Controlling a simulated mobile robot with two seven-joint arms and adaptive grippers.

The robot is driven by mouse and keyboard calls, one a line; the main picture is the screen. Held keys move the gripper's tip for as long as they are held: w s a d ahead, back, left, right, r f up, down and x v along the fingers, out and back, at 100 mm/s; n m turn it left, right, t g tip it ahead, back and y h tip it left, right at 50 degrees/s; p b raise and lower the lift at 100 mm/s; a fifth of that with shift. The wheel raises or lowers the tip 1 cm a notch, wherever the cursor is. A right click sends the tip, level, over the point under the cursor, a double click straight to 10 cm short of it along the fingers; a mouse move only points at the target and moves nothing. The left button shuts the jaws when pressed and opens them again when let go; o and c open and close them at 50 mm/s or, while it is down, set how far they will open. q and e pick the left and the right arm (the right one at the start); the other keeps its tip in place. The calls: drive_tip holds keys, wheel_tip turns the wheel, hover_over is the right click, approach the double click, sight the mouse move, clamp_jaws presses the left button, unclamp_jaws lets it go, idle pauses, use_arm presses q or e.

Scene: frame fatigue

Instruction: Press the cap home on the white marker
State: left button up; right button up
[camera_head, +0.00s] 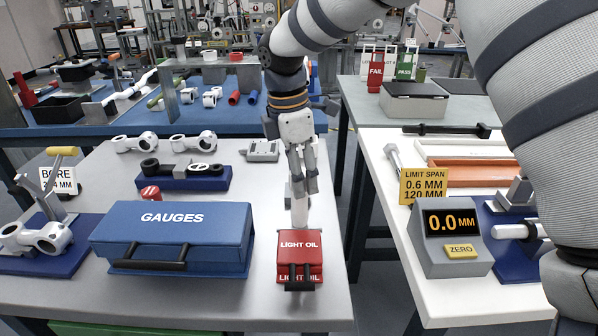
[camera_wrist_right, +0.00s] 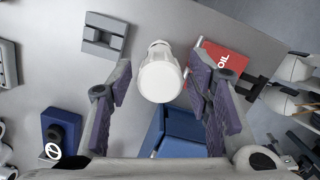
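A white upright cylinder, apparently the white marker (camera_head: 299,207), stands on the grey table just behind the red LIGHT OIL tin, which hides its foot. In the right wrist view the white marker (camera_wrist_right: 160,78) shows from above, with a rounded wide end towards the camera and a narrower stepped part beyond. I cannot tell a separate cap or a gap from it. My right gripper (camera_head: 302,188) points down over the marker. Its fingers are apart in the wrist view (camera_wrist_right: 163,88), with the marker between them and space on both sides. My left gripper is not in view.
The red LIGHT OIL tin (camera_head: 300,258) stands close in front, and the blue GAUGES case (camera_head: 172,238) to the left. A grey block (camera_head: 263,150) lies behind. Right of a gap, a white table (camera_head: 408,212) carries a 0.0 MM display (camera_head: 450,238).

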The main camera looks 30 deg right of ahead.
wheel_tip(320, 180, up, 12)
drive_tip(key=a, duration=0.1)
drive_tip(key=shift+w+a, duration=0.2)
drive_tip(key=shift+f, duration=0.1)
idle(0.5)
